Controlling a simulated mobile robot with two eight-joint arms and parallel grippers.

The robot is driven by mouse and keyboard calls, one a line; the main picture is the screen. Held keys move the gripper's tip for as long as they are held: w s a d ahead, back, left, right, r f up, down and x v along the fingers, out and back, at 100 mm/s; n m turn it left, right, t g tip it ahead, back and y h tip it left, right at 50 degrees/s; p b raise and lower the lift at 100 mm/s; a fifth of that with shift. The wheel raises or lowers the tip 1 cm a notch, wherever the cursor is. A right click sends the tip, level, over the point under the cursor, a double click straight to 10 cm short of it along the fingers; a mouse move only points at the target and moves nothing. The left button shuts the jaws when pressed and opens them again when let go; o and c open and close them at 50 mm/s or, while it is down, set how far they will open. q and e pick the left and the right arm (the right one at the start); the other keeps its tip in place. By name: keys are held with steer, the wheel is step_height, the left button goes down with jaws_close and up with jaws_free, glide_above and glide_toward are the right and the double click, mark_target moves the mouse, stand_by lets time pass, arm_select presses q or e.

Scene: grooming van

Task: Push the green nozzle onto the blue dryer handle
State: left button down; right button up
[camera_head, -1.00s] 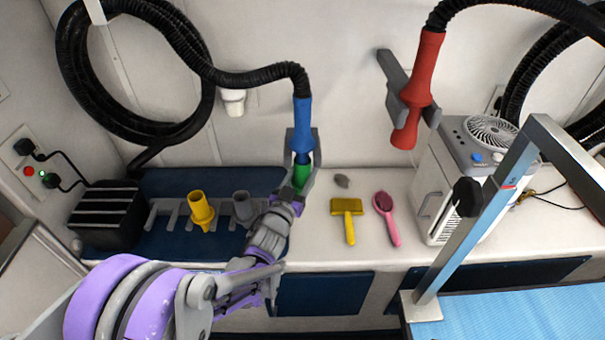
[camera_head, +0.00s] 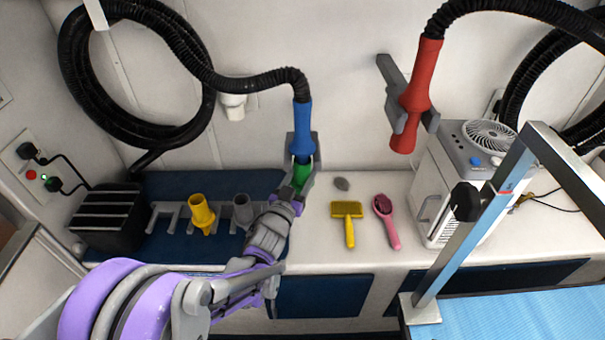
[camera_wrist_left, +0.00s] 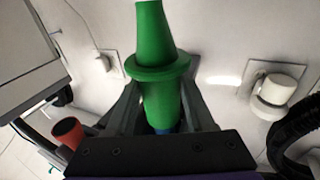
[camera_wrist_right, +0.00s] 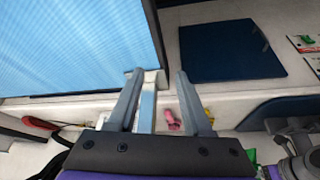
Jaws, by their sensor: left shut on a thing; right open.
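The blue dryer handle (camera_head: 303,128) hangs nose-down in a grey wall holder, with a black hose at its top. The green nozzle (camera_head: 300,177) is directly below its lower end. My left gripper (camera_head: 302,184) is shut on the nozzle from the front. In the left wrist view the nozzle (camera_wrist_left: 160,70) has its narrow end away from the gripper, and a bit of blue (camera_wrist_left: 161,130) shows at its wide end. Whether the nozzle is seated or just touching, I cannot tell. My right gripper (camera_wrist_right: 156,88) is open and empty, seen only in the right wrist view.
A yellow nozzle (camera_head: 201,213) and a grey nozzle (camera_head: 242,210) stand in a rack on the left. A yellow brush (camera_head: 348,220) and a pink brush (camera_head: 386,218) lie on the counter. A red dryer (camera_head: 420,80) hangs right, above a white fan unit (camera_head: 443,180).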

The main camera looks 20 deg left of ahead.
arm_select(q)
steer(key=shift+c, duration=1)
jaws_free()
steer(key=shift+s, duration=0.1)
steer(key=s+a+f+n+g+y+p, duration=0.1)
steer(key=s+a+g+y+p, duration=0.2)
steer(key=s, duration=0.6)
steer(key=s+a+f+n+g+y, duration=0.15)
steer(key=s+g, duration=0.25)
steer(key=s, duration=0.5)
steer(key=s+d+f+m+g+h+p, duration=0.1)
steer(key=s+g, duration=0.5)
steer(key=s, duration=0.7)
steer(key=shift+s+d+f+h+p, duration=0.2)
steer(key=shift+s+d+h+p, duration=0.15)
steer(key=shift+d+h+p, duration=0.5)
